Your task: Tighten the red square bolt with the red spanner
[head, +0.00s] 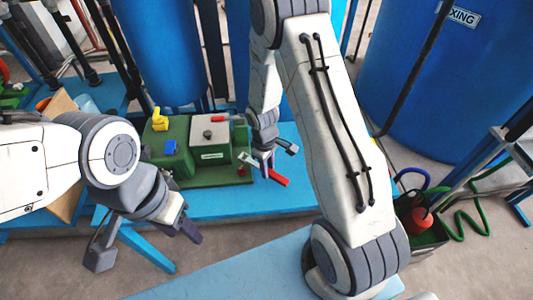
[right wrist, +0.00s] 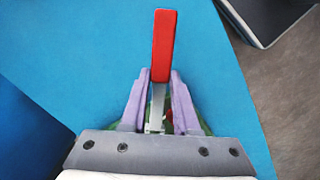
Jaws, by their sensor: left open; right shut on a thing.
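The red spanner (head: 278,179) has a red handle and a metal shaft. My right gripper (head: 269,163) is shut on it beside the right end of the green block. In the right wrist view the red handle (right wrist: 163,45) points away between the purple fingers (right wrist: 157,108), which clamp the metal part. A small red piece (head: 241,171), likely the red square bolt, shows low on the block's right side, near the spanner's metal end. Whether they touch, I cannot tell. My left gripper (head: 148,240) is open and empty, in front of the blue bench.
The green block (head: 180,135) on the blue bench (head: 225,205) carries a yellow part (head: 160,120), a blue part (head: 170,147) and a pale plate (head: 207,134). Blue tanks (head: 455,80) stand behind. A bin (head: 423,237) with hoses stands at right.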

